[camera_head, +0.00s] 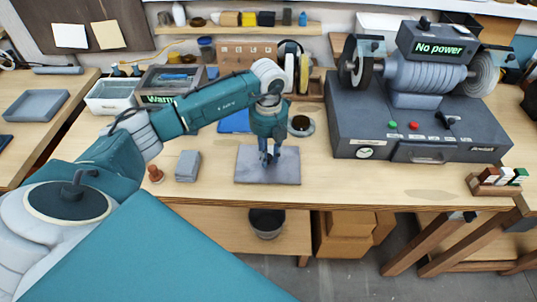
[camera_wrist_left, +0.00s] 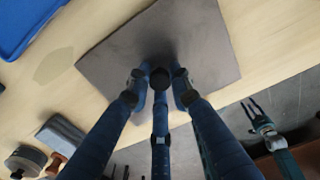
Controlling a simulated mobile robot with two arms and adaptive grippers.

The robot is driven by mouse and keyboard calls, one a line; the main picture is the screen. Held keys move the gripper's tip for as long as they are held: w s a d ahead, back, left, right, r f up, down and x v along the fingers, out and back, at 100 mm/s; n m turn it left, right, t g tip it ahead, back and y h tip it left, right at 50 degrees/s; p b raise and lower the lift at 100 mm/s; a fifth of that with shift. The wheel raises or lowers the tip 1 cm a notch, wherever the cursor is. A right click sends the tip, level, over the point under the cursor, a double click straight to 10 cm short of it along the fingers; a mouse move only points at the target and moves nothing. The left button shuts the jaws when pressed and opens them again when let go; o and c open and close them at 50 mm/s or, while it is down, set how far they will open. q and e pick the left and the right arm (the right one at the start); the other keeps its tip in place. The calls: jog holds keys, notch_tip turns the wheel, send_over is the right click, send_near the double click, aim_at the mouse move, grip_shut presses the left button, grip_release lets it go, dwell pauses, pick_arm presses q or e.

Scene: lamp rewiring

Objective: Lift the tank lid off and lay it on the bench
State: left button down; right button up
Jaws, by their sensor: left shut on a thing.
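The tank lid (camera_head: 247,171) is a flat grey square plate near the front edge of the bench. It also shows in the left wrist view (camera_wrist_left: 110,62). My left gripper (camera_head: 269,158) points down over its middle. In the left wrist view its fingers (camera_wrist_left: 162,80) are closed around a small dark round knob on the plate. The lid is on the bench or just above it; I cannot tell which. The grey tank (camera_head: 172,80) stands uncovered at the back left, partly behind my arm, with a "Warm" display. My right gripper (camera_wrist_left: 253,108) shows in the left wrist view, fingers apart and empty.
A grey block (camera_head: 188,165) and a brown stamp-like piece (camera_head: 155,173) lie left of the lid. A blue tray (camera_head: 234,122) and a dark round dish (camera_head: 301,125) lie behind it. A large grinder unit (camera_head: 420,115) fills the back right.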

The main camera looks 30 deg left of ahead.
pick_arm(q)
jog(key=shift+f, duration=0.15)
jog(key=c, duration=1.5)
grip_release()
jog(key=shift+r, duration=0.3)
notch_tip(320, 180, up, 11)
jog(key=shift+r, duration=0.15)
